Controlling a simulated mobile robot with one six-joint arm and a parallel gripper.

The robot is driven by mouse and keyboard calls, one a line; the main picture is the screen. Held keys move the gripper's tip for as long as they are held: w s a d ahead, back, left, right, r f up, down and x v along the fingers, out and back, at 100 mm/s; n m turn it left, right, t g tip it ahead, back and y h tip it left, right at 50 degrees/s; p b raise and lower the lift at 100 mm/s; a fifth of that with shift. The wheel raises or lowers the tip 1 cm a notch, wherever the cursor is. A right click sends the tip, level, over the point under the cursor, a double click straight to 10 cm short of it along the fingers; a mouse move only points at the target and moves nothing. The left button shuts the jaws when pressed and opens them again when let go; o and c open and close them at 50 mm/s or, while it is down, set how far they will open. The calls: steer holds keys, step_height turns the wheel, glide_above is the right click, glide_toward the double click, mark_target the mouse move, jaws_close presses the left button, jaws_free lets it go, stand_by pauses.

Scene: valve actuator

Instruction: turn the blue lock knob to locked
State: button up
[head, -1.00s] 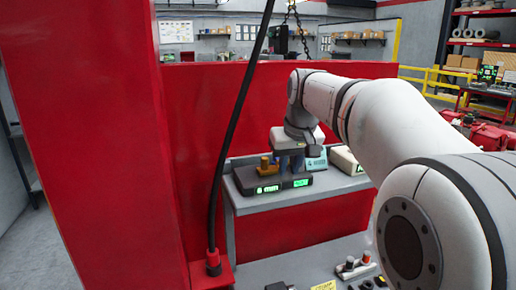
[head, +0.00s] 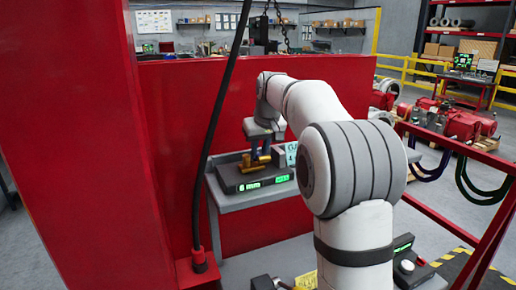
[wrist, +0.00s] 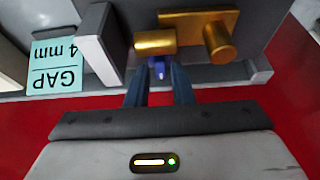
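The blue lock knob (wrist: 158,68) shows as a small blue piece under the edge of a brass block (wrist: 155,42) in the wrist view. It lies between the two fingertips of my gripper (wrist: 159,82). The fingers are close together on either side of it; I cannot tell whether they press on it. In the head view my gripper (head: 260,155) points down over the dark actuator box (head: 230,178), beside the brass parts (head: 251,162). The knob cannot be made out there. The box has two lit green displays (head: 252,185), too small to read surely.
A brass post (wrist: 219,42) stands close right of the knob. A grey block (wrist: 101,43) and a "GAP 4 mm" card (wrist: 56,66) are at left. A black cable (head: 216,125) hangs before the red panel (head: 165,100). A lower bench (head: 250,265) is in front.

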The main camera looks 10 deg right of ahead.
steer(key=shift+w+f, duration=0.1)
steer(key=shift+f, duration=0.2)
steer(key=shift+c, duration=0.5)
